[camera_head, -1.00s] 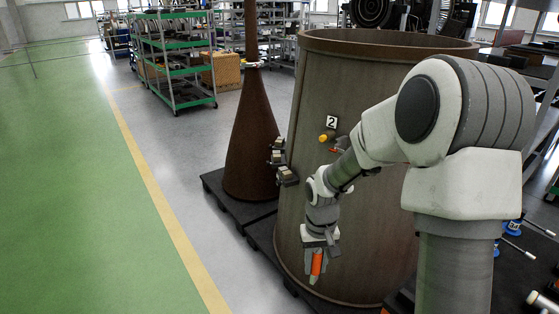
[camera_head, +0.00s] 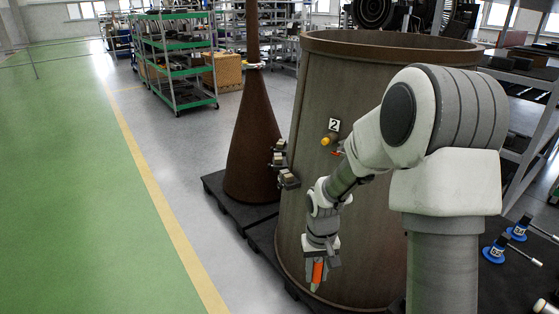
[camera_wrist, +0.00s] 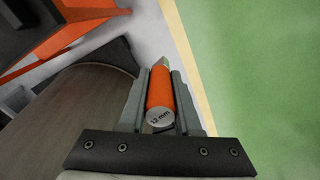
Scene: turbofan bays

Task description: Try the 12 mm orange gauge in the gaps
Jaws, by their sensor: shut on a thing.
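The orange gauge (camera_wrist: 160,92) is held between the two fingers of my gripper (camera_wrist: 161,85); its end reads "12 mm" and a pale metal tip shows at its far end. In the head view the orange gauge (camera_head: 318,271) points down from my gripper (camera_head: 315,274), in front of the lower wall of a large brown cylinder (camera_head: 375,235) marked 2. Several small blocks with gaps between them (camera_head: 285,170) stick out at the cylinder's left side, above and left of my gripper. The gauge appears apart from them.
A brown cone (camera_head: 252,140) stands on a dark pallet left of the cylinder. A yellow knob (camera_head: 326,141) sits under the number 2 plate. Blue-based tools (camera_head: 497,247) lie on a dark surface at right. Green floor (camera_head: 70,190) at left is clear.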

